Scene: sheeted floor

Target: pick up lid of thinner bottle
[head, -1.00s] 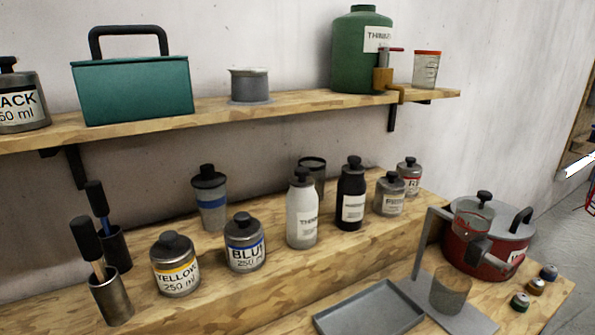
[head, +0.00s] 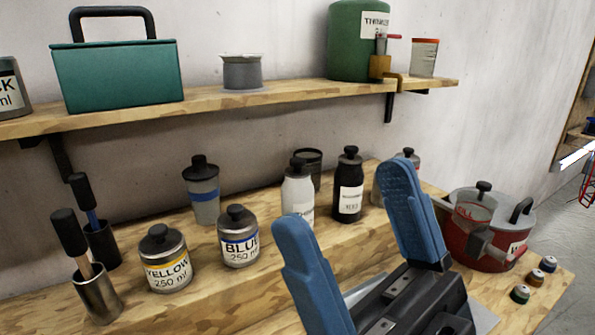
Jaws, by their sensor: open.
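The thinner bottle (head: 297,193) is a whitish bottle standing upright on the raised wooden step. Its black lid (head: 299,164) is on top of it. My gripper (head: 342,197) is in the lower middle of the head view, with two blue fingers spread wide apart and nothing between them. In the picture the left finger hides the lower part of the bottle and its label. The lid shows clear above the left fingertip. I cannot tell how far the fingers are from the bottle, and no contact shows.
A dark bottle (head: 349,185) stands just right of the thinner bottle, with a dark cup (head: 308,163) behind. The blue tin (head: 238,237) and yellow tin (head: 163,258) stand left. A green thinner container (head: 352,55) sits on the upper shelf (head: 290,88). A red pot (head: 475,240) stands right.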

